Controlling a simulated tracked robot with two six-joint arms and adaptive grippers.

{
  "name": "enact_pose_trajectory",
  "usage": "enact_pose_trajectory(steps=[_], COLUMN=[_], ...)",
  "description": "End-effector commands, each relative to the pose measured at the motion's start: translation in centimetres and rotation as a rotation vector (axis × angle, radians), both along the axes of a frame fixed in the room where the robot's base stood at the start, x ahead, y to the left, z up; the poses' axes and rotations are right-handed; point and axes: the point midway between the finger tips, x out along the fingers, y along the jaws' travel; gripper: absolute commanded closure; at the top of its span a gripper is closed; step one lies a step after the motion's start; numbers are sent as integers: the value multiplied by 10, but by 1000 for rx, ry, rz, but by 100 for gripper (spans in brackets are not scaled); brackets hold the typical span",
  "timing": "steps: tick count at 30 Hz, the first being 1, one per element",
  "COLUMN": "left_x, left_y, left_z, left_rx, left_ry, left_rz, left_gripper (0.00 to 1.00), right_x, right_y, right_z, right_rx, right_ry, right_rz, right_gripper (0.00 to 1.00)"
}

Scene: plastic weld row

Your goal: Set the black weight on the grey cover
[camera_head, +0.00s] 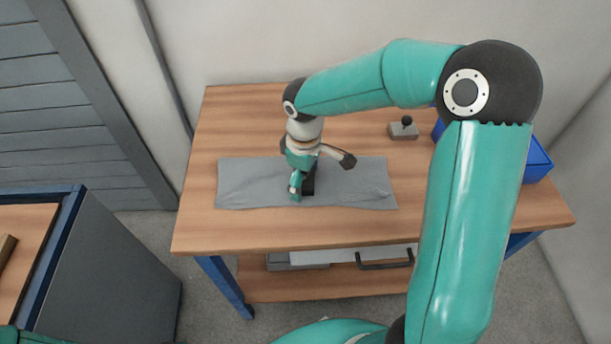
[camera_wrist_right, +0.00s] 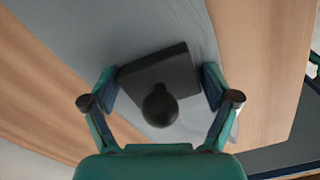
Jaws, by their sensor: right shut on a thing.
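The grey cover (camera_head: 355,187) is a flat cloth lying across the middle of the wooden table; it also shows in the wrist view (camera_wrist_right: 100,30). My right gripper (camera_head: 303,185) is over the cover and shut on the black weight (camera_head: 309,180). In the wrist view the weight (camera_wrist_right: 160,70) is a dark block with a round knob, between the two fingers of the gripper (camera_wrist_right: 160,85). It is at or just above the cover; I cannot tell whether it touches. My left gripper is not in view.
A grey block with a black knob (camera_head: 403,128) stands at the table's back right, beside a blue bin (camera_head: 537,160). A lower shelf (camera_head: 330,284) is under the wooden table (camera_head: 235,130). Another blue-edged bench (camera_head: 75,215) stands at the left. The table's left side is clear.

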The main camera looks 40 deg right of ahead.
Motion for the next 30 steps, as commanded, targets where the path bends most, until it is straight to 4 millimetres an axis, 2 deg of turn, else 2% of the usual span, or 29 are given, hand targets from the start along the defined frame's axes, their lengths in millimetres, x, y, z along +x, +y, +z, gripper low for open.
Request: enact_pose_trajectory(steps=[3, 4, 7, 21, 26, 30], left_x=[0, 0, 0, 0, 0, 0], left_y=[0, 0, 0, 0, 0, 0], left_z=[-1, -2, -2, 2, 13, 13], left_rx=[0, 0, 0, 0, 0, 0], left_ry=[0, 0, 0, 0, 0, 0], left_rz=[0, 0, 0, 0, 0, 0], left_gripper=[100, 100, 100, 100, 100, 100], right_x=[-3, -3, -3, -1, 0, 1], right_y=[1, 1, 1, 1, 1, 0], right_z=[-5, -6, -6, 1, 17, 42], right_rx=[2, 2, 2, 2, 1, 1], right_ry=[10, 13, 13, 3, 0, -4], right_rz=[1, 1, 1, 0, 0, -1], right_gripper=[87, 18, 2, 0, 0, 0])
